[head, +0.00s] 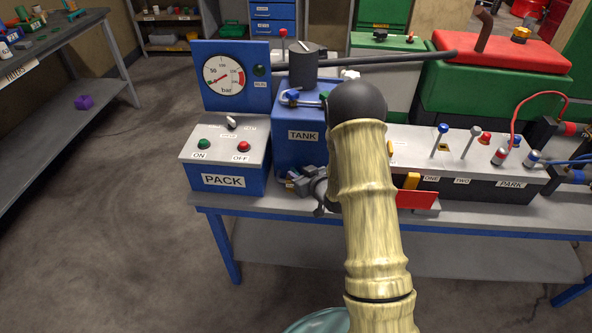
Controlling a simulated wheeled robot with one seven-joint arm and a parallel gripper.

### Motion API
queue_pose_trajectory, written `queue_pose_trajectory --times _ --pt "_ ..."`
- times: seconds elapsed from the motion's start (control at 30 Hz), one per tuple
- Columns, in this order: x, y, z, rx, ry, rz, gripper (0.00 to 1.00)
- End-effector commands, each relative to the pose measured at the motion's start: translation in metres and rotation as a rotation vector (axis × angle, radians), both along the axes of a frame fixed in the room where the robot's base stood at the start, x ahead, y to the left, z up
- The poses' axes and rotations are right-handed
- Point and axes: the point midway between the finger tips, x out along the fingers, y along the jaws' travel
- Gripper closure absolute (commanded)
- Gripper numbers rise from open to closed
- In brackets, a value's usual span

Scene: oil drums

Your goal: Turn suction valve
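The blue tank (287,153) labelled TANK stands on the bench in the head view. At its lower front is a small grey fitting (303,181) with pale bits, possibly the suction valve; no label for it is readable. My yellow, bamboo-like arm reaches over the bench and hides the tank's right side. A dark curved part, apparently my gripper (320,194), shows at the arm's left edge, beside the grey fitting. Its fingers are mostly hidden, and contact cannot be told.
Left of the tank are the PACK box (225,163) with ON and OFF buttons and a pressure gauge (224,76). To the right are a lever panel (462,150) and a red-topped green unit (497,95). A shelf (65,100) stands far left; floor between is clear.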

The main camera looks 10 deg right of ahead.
Motion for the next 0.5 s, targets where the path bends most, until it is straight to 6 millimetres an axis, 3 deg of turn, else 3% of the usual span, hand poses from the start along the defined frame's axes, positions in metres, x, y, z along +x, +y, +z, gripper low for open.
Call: queue_pose_trajectory --times 0.2,0.5 --pt "0.022 0.009 -0.01 -0.001 0.001 0.004 0.67" --pt "0.026 0.01 -0.011 0.0 0.0 0.002 0.67"
